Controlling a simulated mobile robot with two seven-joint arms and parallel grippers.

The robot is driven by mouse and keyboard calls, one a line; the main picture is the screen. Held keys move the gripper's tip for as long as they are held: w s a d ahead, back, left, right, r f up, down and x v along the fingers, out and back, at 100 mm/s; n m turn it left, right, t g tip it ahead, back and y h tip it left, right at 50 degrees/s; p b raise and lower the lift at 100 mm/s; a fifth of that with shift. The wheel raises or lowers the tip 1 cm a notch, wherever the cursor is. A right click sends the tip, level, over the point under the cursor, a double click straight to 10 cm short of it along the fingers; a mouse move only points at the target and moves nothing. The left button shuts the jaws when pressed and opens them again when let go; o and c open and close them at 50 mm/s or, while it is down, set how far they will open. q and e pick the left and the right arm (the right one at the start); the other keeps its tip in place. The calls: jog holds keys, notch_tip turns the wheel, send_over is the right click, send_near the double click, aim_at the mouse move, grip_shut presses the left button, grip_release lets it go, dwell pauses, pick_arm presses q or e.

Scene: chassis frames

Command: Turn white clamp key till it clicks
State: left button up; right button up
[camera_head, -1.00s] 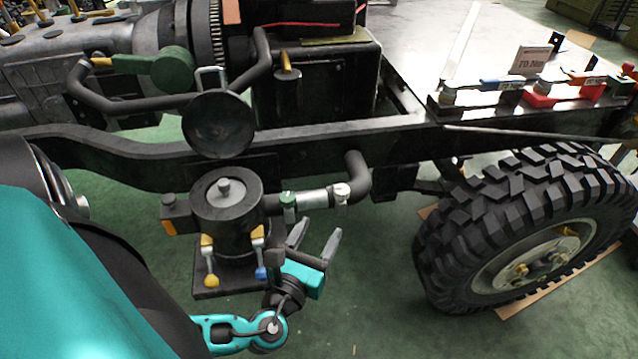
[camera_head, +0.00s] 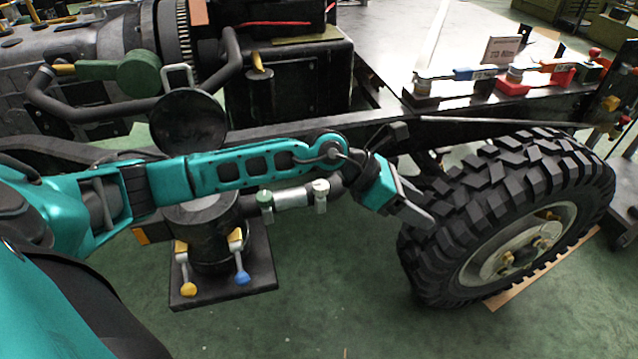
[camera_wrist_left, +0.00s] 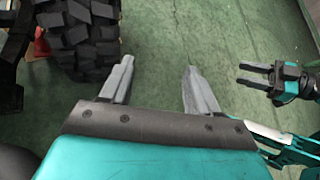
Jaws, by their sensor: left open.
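The white clamp key (camera_head: 321,194) sits at the right end of a short silver pipe sleeve (camera_head: 292,198), which joins dark pipes beside a black canister. A green clamp key (camera_head: 264,203) is at the sleeve's left end. My left gripper (camera_head: 425,212) is to the right of the white key, apart from it, beside the tyre. In the left wrist view its two grey fingers (camera_wrist_left: 160,72) are spread and empty above green floor. My right gripper (camera_wrist_left: 241,75) shows at the right of that view, its two dark fingers apart with nothing between them. The keys are not in the wrist view.
A big tyre (camera_head: 505,215) stands close to my left gripper. The chassis rail (camera_head: 290,128) and a round black cap (camera_head: 188,122) lie behind my left arm. Below the canister, a plate carries yellow (camera_head: 188,288) and blue (camera_head: 242,278) knobs. The floor in front is clear.

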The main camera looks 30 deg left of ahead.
pick_arm(q)
jog(key=a+r+g+y+b, duration=0.1)
jog(key=a+r+g+y, duration=0.3)
jog(key=a, duration=0.5)
jog(key=n+g+y+b, duration=0.1)
jog(key=n+y, duration=0.2)
jog(key=y, duration=0.3)
send_near(319, 185)
notch_tip(319, 185, down, 8)
jog(key=b, duration=0.3)
jog(key=shift+w+a+r, duration=0.1)
jog(key=shift+f+b, duration=0.35)
jog(key=shift+f, duration=0.1)
pick_arm(e)
jog(key=f, duration=0.1)
jog(key=a+f, duration=0.1)
jog(key=f, duration=0.1)
jog(key=shift+w+a+f+y, duration=0.1)
jog(key=shift+w+a+y, duration=0.1)
jog(key=shift+w+y, duration=0.15)
pick_arm(q)
jog(key=c, duration=1)
jog(key=shift+c, duration=0.2)
pick_arm(e)
jog(key=shift+s+d+f, duration=0.1)
jog(key=shift+d+f, duration=0.05)
jog(key=shift+f, duration=0.05)
